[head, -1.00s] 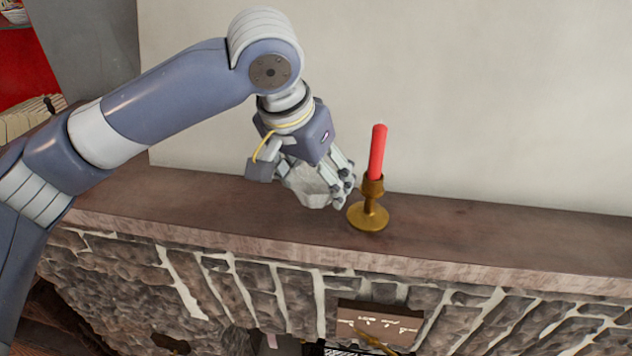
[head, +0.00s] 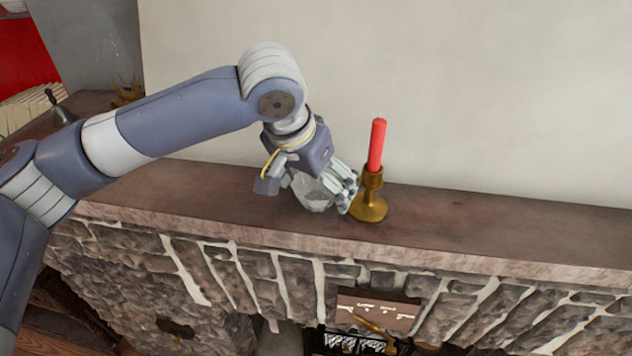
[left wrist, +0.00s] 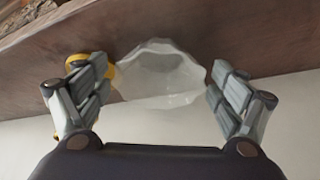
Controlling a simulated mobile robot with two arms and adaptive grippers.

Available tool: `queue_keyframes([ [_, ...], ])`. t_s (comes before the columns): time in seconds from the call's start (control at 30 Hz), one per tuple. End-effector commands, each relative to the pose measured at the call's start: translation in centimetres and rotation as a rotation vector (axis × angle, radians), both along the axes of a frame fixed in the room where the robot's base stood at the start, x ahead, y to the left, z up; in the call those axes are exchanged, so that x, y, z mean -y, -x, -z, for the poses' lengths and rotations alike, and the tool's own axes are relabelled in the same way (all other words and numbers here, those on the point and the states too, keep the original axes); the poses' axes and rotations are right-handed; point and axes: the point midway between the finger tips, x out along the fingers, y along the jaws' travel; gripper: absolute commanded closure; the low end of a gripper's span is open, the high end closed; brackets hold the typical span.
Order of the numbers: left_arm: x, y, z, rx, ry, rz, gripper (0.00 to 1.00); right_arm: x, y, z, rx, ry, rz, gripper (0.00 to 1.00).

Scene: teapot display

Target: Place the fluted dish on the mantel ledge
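The pale, translucent fluted dish (head: 312,193) is between the fingers of my left gripper (head: 328,188), over the brown mantel ledge (head: 480,222). In the left wrist view the dish (left wrist: 163,78) fills the gap of my left gripper (left wrist: 162,90), with a finger against each side. The fingers hide part of the dish in the head view. My right gripper is not in view.
A brass candlestick (head: 370,207) with a red candle (head: 377,146) stands on the ledge just right of my left fingers, touching or nearly so. The ledge is clear farther right. The pale wall (head: 480,90) rises behind. A stone fireplace front (head: 200,285) lies below the ledge's edge.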

Motion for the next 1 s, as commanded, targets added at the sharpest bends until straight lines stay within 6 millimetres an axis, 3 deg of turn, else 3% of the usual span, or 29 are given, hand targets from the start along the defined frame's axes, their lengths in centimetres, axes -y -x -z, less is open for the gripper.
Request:
queue_keyframes([
  [0.37, -0.1, 0.2, -0.9, 0.002, 0.002, 0.000, 0.11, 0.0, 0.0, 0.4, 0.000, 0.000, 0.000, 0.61],
  [0.8, -2.0, 3.0, -8.9, 0.004, 0.001, 0.000, 0.11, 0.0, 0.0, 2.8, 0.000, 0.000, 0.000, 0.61],
  [1.0, -2.5, 3.7, -11.0, 0.001, 0.001, 0.000, 0.11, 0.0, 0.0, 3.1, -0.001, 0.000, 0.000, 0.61],
])
